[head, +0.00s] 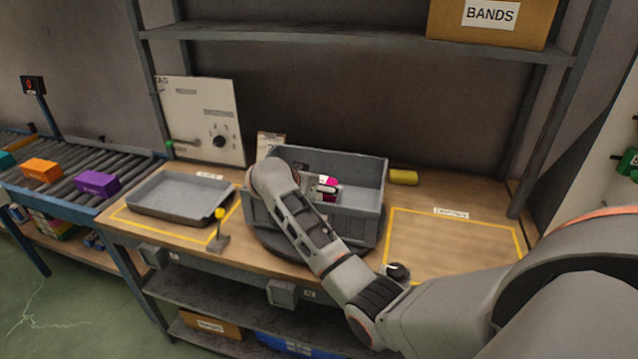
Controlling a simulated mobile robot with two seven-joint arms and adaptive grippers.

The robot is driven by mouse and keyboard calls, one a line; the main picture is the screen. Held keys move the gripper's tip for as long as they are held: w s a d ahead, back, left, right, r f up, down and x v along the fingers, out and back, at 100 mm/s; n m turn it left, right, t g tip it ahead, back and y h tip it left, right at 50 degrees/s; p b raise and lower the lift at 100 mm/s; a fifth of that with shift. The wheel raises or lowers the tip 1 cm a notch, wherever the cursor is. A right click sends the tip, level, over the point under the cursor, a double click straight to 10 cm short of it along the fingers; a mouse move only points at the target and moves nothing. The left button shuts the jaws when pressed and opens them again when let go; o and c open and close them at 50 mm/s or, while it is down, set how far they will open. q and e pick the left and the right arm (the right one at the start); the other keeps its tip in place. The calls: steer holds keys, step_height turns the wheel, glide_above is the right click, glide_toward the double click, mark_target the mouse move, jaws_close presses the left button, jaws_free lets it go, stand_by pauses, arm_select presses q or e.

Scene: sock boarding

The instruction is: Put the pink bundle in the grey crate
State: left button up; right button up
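The grey crate (360,208) stands on a round dark base on the wooden bench, its open top facing up. The pink bundle (332,183) shows inside the crate's outline, pink with a white part, near the middle. My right arm comes in from the right and reaches over the crate's front wall. My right gripper (311,183) is at the bundle's left side, mostly hidden behind my own wrist. I cannot tell whether its fingers are closed on the bundle or whether the bundle touches the crate floor. My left gripper is out of view.
A shallow grey tray (180,214) lies left of the crate, with a yellow-knobbed lever (219,228) beside it. A yellow roll (403,177) lies behind right. The yellow-outlined area (455,240) at right is mostly clear. A shelf (350,36) with a BANDS box (490,20) hangs above.

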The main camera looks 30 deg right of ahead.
steer(key=o, duration=1.2)
steer(key=shift+f, duration=0.25)
steer(key=shift+a, duration=0.1)
steer(key=shift+s+f, duration=0.1)
